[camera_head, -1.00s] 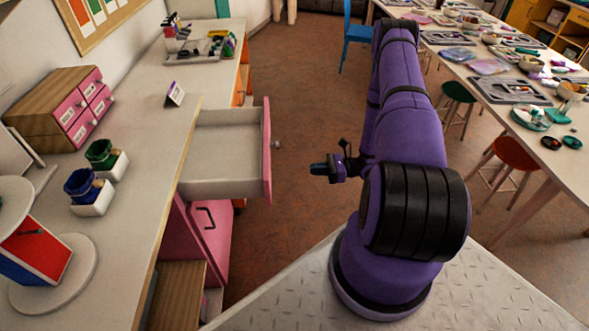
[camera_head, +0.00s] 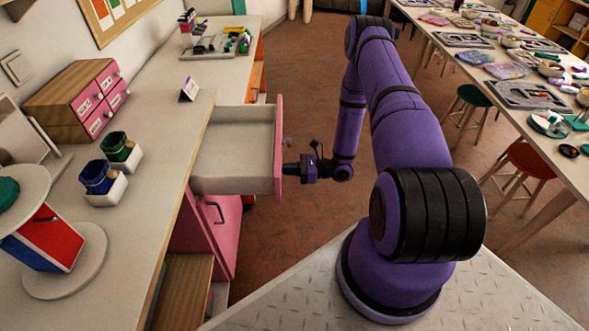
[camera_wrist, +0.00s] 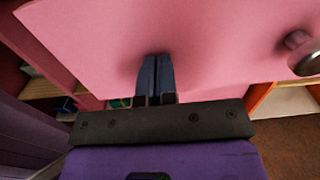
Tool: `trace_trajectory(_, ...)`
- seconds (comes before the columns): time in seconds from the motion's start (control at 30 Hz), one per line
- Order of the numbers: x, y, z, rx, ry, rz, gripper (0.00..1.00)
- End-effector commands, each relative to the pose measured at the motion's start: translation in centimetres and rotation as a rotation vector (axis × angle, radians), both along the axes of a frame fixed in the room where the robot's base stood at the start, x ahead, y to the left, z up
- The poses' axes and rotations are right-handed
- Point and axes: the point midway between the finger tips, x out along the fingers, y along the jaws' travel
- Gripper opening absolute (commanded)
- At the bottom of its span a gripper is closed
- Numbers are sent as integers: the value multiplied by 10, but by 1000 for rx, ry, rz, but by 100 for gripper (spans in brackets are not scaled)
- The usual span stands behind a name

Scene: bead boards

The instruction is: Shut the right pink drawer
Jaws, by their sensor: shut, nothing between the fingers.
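The pink drawer (camera_head: 278,143) under the counter is pulled out. Its white box (camera_head: 235,150) shows open and empty from above. In the wrist view its pink front (camera_wrist: 200,40) fills the upper part, with a round metal knob (camera_wrist: 304,58) at the right. My gripper (camera_head: 286,169) is shut and empty, at the outer face of the drawer front, near its lower near end. In the wrist view the closed fingertips (camera_wrist: 155,60) point at the pink panel and seem to touch it or nearly so. The knob is to the right of them, apart.
A lower pink door (camera_head: 222,235) with a dark handle stands ajar below the drawer. The counter (camera_head: 165,170) holds a small pink drawer box (camera_head: 85,95) and two white pots. A long table (camera_head: 470,75) stands at right.

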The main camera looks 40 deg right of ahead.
Motion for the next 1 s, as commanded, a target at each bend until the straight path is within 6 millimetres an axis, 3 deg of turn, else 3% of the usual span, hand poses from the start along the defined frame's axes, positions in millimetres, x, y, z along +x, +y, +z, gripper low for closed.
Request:
trace_trajectory(0.47, 6, 10, 0, 1, -1, 2, 0)
trace_trajectory(0.67, 28, 44, 0, 3, 1, 4, 0)
trace_trajectory(1.0, 89, 135, 0, 3, 1, 4, 0)
